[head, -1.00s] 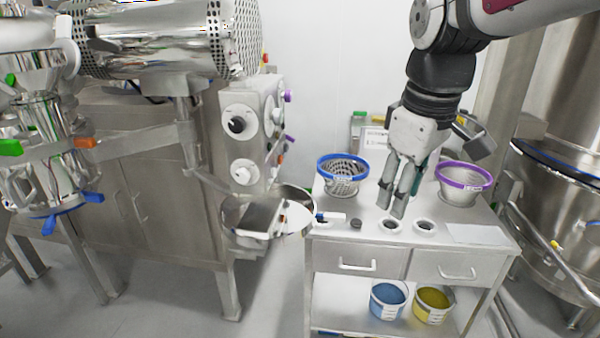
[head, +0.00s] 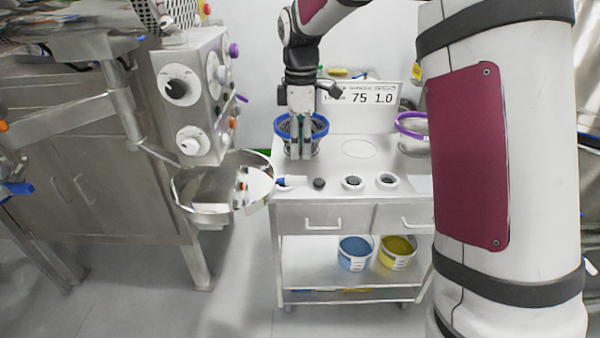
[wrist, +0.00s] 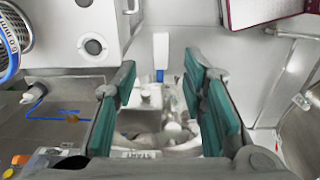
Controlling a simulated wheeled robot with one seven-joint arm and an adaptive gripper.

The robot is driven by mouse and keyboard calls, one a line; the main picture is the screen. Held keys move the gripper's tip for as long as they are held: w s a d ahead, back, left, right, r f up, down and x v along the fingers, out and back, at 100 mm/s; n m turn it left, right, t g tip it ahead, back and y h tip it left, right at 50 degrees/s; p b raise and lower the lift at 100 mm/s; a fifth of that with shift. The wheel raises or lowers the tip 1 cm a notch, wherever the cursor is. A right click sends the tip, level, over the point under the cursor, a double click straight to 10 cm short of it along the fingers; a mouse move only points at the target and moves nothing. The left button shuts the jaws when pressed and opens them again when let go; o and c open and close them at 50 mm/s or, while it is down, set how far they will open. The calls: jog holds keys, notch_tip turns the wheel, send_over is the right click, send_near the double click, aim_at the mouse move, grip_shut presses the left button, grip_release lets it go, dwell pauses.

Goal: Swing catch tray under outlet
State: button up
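The catch tray (head: 262,181) is a shallow round metal pan at the front of the steel machine, left of the cart. A box-like metal part covers some of it. I cannot make out the outlet for certain. My gripper (head: 299,154) points down over the left side of the cart, in front of the blue-rimmed sieve and to the right of the tray, apart from the tray. In the wrist view my gripper's teal-padded fingers (wrist: 165,110) are spread, with nothing clearly held between them.
The machine's control box (head: 200,95) with knobs stands above the tray. The steel cart (head: 345,205) holds the blue-rimmed sieve (head: 318,124), a purple-rimmed bowl (head: 412,126) and small round parts. Blue (head: 355,254) and yellow (head: 397,252) tubs stand on its lower shelf. Floor left of the cart is clear.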

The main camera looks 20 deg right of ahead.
aim_at(301, 178)
notch_tip(301, 178, down, 9)
jog(key=shift+f, duration=0.1)
dwell(0.4)
grip_shut()
